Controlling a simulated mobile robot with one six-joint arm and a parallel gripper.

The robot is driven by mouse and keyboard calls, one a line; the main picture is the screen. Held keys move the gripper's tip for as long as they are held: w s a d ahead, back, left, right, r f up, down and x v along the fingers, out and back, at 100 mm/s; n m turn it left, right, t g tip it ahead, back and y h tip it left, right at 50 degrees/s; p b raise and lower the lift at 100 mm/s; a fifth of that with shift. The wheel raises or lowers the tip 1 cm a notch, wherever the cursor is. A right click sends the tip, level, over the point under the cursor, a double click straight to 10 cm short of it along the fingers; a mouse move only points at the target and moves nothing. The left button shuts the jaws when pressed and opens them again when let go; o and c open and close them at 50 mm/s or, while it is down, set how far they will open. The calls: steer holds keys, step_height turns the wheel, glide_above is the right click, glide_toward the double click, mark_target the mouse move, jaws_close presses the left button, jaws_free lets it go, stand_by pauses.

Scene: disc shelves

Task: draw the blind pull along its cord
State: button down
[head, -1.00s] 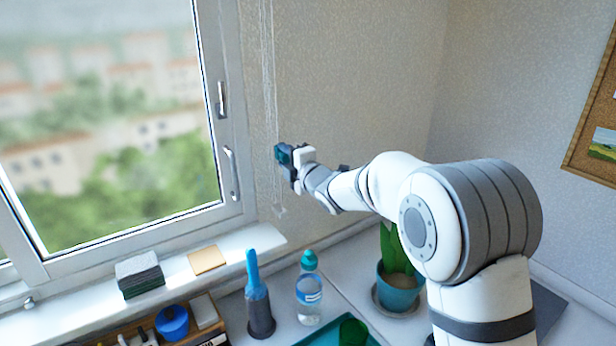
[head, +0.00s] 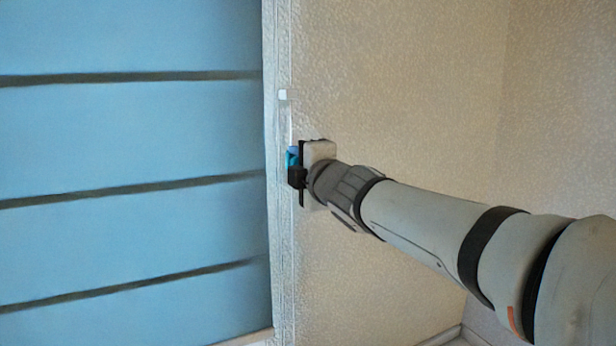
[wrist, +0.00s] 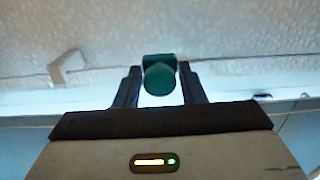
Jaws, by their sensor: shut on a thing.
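The blind pull (wrist: 160,79) is a small teal-green piece with a round end, held between the two dark fingers in the wrist view. In the head view the pull (head: 292,157) shows as a small teal-blue patch at the fingertips. My gripper (head: 297,168) is shut on it, beside the window's right edge; it also shows in the wrist view (wrist: 160,88). The thin cord (head: 291,118) runs upright along the wall in the head view. The blue blind (head: 130,135), crossed by dark bands, fills the left side of the head view.
The textured wall (head: 410,90) to the right of the cord is bare.

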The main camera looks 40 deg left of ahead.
steer(key=shift+d+r+p, duration=0.1)
steer(key=shift+r+p, duration=0.75)
steer(key=shift+r, duration=1.05)
steer(key=c, duration=1.4)
jaws_free()
steer(key=shift+o, duration=1.3)
steer(key=shift+w, duration=0.25)
steer(key=shift+f, duration=0.2)
steer(key=shift+s+f, duration=0.1)
steer(key=b+v, duration=0.1)
steer(key=v, duration=0.6)
steer(key=shift+d, duration=0.35)
